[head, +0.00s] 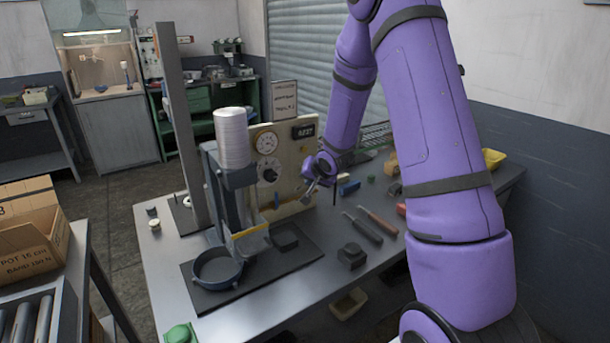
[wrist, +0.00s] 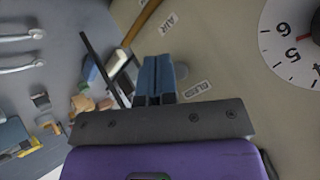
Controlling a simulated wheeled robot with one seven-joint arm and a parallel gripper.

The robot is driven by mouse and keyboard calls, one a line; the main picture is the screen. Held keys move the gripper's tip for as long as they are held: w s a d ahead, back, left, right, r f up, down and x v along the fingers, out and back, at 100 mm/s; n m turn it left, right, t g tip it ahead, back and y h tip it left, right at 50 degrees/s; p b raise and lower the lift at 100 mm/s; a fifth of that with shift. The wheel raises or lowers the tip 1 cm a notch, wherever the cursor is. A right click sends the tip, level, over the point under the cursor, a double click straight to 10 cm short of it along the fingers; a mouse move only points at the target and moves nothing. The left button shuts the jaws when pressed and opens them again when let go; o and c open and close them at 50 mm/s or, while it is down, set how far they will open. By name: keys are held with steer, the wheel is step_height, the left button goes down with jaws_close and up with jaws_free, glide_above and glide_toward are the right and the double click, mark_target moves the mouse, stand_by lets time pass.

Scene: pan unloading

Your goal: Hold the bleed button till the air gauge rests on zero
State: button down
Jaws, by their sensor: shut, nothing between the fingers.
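The cream panel (head: 288,160) stands upright on the bench. It carries a round white gauge (head: 265,140), too small to read in the head view. In the wrist view, a white dial (wrist: 292,45) with the numerals 5 and 6 is cut off at the right edge; a bit of red needle shows, but not where zero is. The labels AIR and BLEED are on the panel (wrist: 225,55) beside my fingers. My gripper (wrist: 156,62) is shut and empty, its blue fingertips close to the panel. A round grey shape shows beside the fingertips, partly hidden; contact cannot be told.
A dark knob (head: 270,175) and a digital display (head: 303,131) are also on the panel. A machine with a white cylinder (head: 232,138) and a round blue pan (head: 217,268) stand left. Tools and small blocks lie on the bench (head: 330,300) around my arm.

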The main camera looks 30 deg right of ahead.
steer(key=shift+w, duration=0.15)
steer(key=shift+w, duration=0.25)
steer(key=shift+w, duration=0.45)
stand_by(0.7)
steer(key=shift+s, duration=0.1)
stand_by(1.8)
steer(key=shift+s, duration=0.8)
steer(key=shift+s, duration=0.1)
steer(key=shift+s, duration=2.4)
steer(key=shift+d, duration=0.1)
